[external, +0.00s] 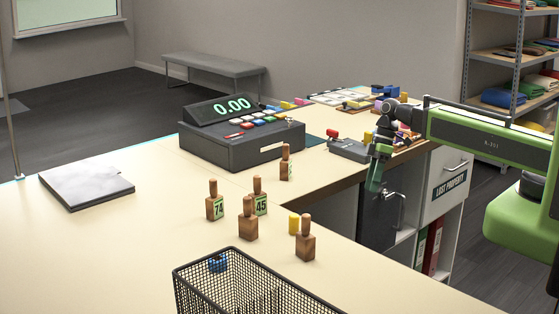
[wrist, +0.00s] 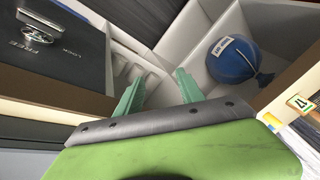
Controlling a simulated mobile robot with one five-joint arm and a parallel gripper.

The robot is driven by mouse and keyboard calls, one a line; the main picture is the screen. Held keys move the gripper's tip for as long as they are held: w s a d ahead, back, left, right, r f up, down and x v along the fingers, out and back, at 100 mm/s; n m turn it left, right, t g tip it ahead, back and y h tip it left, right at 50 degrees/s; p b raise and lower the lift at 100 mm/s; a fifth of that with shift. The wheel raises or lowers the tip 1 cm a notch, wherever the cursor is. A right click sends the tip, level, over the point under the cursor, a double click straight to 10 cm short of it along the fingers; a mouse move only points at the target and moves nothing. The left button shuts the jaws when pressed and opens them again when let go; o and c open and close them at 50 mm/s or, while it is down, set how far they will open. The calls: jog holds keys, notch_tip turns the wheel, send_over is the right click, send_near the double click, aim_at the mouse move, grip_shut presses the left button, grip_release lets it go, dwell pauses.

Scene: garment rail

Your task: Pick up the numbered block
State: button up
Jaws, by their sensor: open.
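Several brown wooden blocks with knob handles stand upright on the counter in the external view. One block (external: 214,209) has a green label reading 74, and another (external: 261,204) reads 45. Two front blocks, one (external: 248,227) at left and one (external: 305,246) at right, show no number. My gripper (external: 374,186) hangs fingers-down past the counter's right edge, well apart from all the blocks. In the wrist view my gripper (wrist: 158,92) has its green fingers spread and empty; no block shows there.
A grey cash register (external: 240,145) stands behind the blocks. A wire basket (external: 235,285) is in front, with a blue item. A yellow cylinder (external: 293,223) stands among the blocks. In the wrist view, compartments hold a blue bag (wrist: 233,62); a dark box (wrist: 50,50) is at left.

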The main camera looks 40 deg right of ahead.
jog(key=s+a+r+n+g+y+p, duration=0.15)
jog(key=a+r+n, duration=0.3)
jog(key=a, duration=0.55)
jog(key=s+a+r+n+g+y, duration=0.25)
jog(key=a+r+n, duration=0.2)
jog(key=a, duration=0.55)
jog(key=s+a+r+n+g+y+p, duration=0.1)
jog(key=a+r+n+y, duration=0.25)
jog(key=a+r, duration=0.45)
jog(key=n+g+b, duration=0.2)
jog(key=b, duration=0.2)
send_near(305, 230)
jog(key=shift+h, duration=0.45)
jog(key=x, duration=0.6)
jog(key=shift+s+d+r, duration=0.1)
jog(key=shift+s+r, duration=0.05)
jog(key=shift+r, duration=0.05)
jog(key=shift+s+a, duration=0.25)
jog(key=shift+a, duration=0.1)
jog(key=b+x, duration=0.1)
jog(key=x, duration=0.1)
jog(key=b+x, duration=0.1)
jog(key=x, duration=0.2)
jog(key=shift+w+a+f, duration=0.1)
jog(key=shift+w+a, duration=0.15)
jog(key=shift+a, duration=0.05)
jog(key=shift+d, duration=0.1)
jog(key=shift+c, duration=0.2)
grip_shut()
